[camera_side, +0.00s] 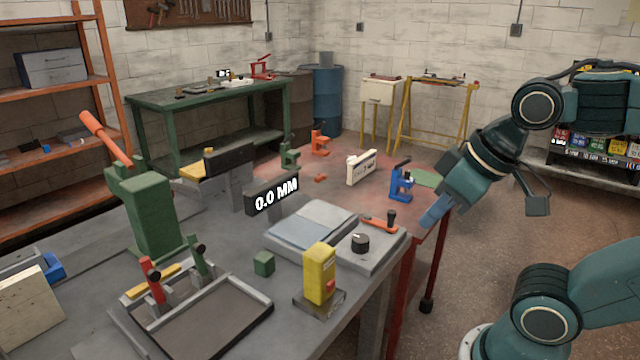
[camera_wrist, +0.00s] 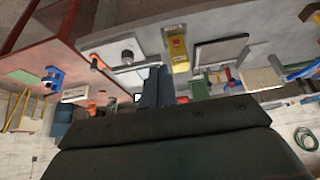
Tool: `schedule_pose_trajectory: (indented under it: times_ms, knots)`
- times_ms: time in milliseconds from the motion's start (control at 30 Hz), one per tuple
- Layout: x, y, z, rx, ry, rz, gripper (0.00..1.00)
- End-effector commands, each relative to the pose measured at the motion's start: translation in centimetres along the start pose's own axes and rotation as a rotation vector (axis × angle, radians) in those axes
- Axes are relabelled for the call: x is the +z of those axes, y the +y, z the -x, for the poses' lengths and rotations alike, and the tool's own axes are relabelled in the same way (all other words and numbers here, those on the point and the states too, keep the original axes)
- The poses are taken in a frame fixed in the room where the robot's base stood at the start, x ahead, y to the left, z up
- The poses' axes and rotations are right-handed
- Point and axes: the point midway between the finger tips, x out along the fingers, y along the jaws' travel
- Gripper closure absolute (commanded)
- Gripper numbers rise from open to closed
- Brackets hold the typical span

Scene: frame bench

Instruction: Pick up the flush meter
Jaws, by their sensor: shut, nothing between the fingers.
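Two things could be the flush meter, and I cannot tell which. One is a dark display block reading "0.0 MM" (camera_side: 272,196), standing at the middle of the grey bench. The other is a yellow upright box (camera_side: 319,273) with a red button, on a dark plate near the bench's front edge; it also shows in the wrist view (camera_wrist: 178,47). My gripper (camera_side: 434,214) is shut and empty, with blue fingers, above the right edge of the bench and apart from both. In the wrist view, my closed fingers (camera_wrist: 157,86) show at the centre.
A grey plate with a black knob (camera_side: 360,242) and an orange-handled clamp (camera_side: 382,223) lie between my gripper and the yellow box. A blue clamp (camera_side: 402,182) stands behind. A green cube (camera_side: 264,263), metal frame (camera_side: 240,325) and green press (camera_side: 150,215) are further left.

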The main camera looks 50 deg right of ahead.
Motion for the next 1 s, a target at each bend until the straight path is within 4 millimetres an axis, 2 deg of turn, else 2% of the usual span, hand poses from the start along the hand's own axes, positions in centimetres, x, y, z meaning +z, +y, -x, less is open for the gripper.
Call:
schedule_pose_trajectory:
  times_ms: [67,300,400,767,1000]
  knots:
    - [0.0,0.0,0.0,0.000,0.000,0.000,0.98]
    - [0.0,0.0,0.0,0.000,0.000,0.000,0.51]
    - [0.0,0.0,0.0,0.000,0.000,0.000,0.35]
    - [-0.2,0.0,0.0,-0.001,-0.004,0.014,0.35]
    - [-1.9,-0.5,-0.2,-0.021,-0.052,0.156,0.35]
